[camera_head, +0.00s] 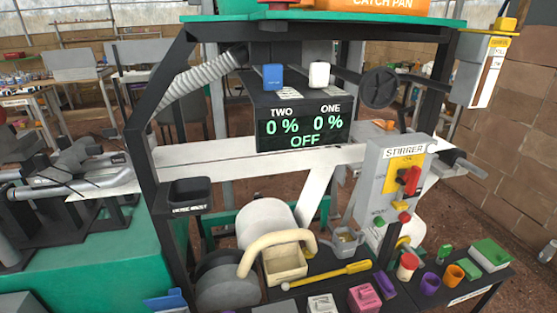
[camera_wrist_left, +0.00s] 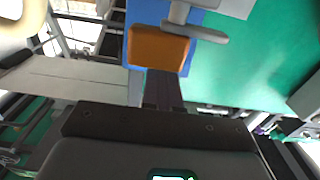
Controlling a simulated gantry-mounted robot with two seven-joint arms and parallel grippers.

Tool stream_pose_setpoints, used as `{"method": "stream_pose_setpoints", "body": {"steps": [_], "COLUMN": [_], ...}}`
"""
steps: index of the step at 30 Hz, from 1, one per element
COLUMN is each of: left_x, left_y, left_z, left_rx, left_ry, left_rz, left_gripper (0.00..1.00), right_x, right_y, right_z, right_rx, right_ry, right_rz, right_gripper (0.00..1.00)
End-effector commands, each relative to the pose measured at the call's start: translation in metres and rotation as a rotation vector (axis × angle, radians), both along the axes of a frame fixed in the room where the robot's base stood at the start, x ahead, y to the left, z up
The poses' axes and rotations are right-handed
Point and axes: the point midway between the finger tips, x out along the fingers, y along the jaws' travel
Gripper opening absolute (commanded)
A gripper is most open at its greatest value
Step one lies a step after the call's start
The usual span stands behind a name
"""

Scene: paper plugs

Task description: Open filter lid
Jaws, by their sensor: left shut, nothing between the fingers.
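My left gripper (camera_wrist_left: 163,76) shows in the left wrist view, its dark fingers shut together and empty. Just beyond the fingertips is an orange block-like part (camera_wrist_left: 158,48) with a grey bar and rounded grey piece (camera_wrist_left: 194,33) beside it. These lie over a blue sheet or panel (camera_wrist_left: 208,20) on a green surface (camera_wrist_left: 250,60). I cannot tell whether the fingers touch the orange part. No part is labelled as the filter lid, so I cannot tell which it is. Neither gripper shows in the head view; my right gripper is not seen.
A dark frame carries a display box (camera_head: 305,128) reading OFF. A stirrer panel (camera_head: 392,185) with a red switch stands right. An orange catch pan (camera_head: 380,5) sits on the green top shelf (camera_head: 215,18). A cream box (camera_head: 284,264), a yellow tool (camera_head: 328,275) and small coloured parts crowd the lower bench.

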Motion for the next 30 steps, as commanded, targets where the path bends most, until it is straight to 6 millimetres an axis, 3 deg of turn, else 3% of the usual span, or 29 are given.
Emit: {"method": "stream_pose_setpoints", "body": {"steps": [30], "left_x": [0.049], "left_y": [0.013], "left_z": [0.007], "left_rx": [0.000], "left_ry": [0.001], "left_rz": [0.000], "left_gripper": [0.00], "right_x": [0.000], "right_y": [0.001], "right_z": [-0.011], "right_rx": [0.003], "right_ry": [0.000], "right_rz": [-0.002], "right_gripper": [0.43]}}
